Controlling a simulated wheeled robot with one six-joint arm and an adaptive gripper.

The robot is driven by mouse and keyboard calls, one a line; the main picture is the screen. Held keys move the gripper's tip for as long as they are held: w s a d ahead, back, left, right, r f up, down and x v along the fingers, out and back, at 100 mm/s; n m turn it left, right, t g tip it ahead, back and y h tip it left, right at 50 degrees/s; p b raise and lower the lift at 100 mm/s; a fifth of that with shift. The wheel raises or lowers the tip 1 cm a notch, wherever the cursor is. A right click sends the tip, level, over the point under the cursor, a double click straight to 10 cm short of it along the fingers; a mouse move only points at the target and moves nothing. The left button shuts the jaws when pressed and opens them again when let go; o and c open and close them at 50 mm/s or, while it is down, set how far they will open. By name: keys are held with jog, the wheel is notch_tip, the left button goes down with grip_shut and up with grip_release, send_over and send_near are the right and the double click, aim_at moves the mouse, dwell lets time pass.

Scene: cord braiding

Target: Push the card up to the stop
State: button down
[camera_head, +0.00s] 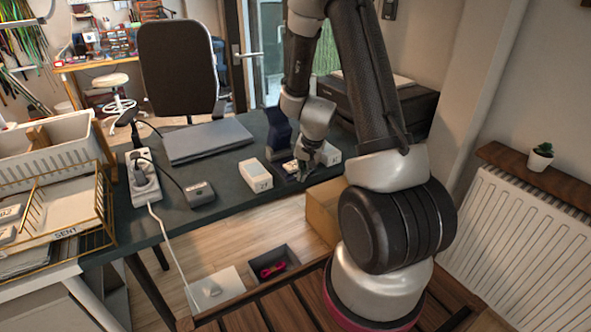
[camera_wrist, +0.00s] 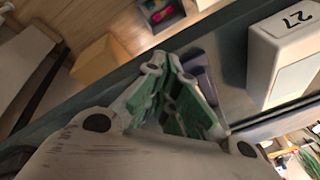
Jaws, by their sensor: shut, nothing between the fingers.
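My gripper (camera_head: 303,172) is low over the dark desk in the head view, between two white blocks. Its fingers (camera_wrist: 178,98), with green inner pads, are shut with nothing held between them in the wrist view. A dark blue-purple piece (camera_wrist: 203,75) lies right beside the fingertips; whether they touch it I cannot tell. In the head view a small dark and whitish piece (camera_head: 289,167) shows beside the fingers, partly hidden by them. I cannot make out for sure which piece is the card or the stop.
A white block marked 27 (camera_wrist: 283,55) stands near the gripper; it is left of it in the head view (camera_head: 255,175). Another white block (camera_head: 330,154) is to the right.

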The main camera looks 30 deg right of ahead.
notch_tip(320, 180, up, 7)
dwell(0.6)
dwell(0.3)
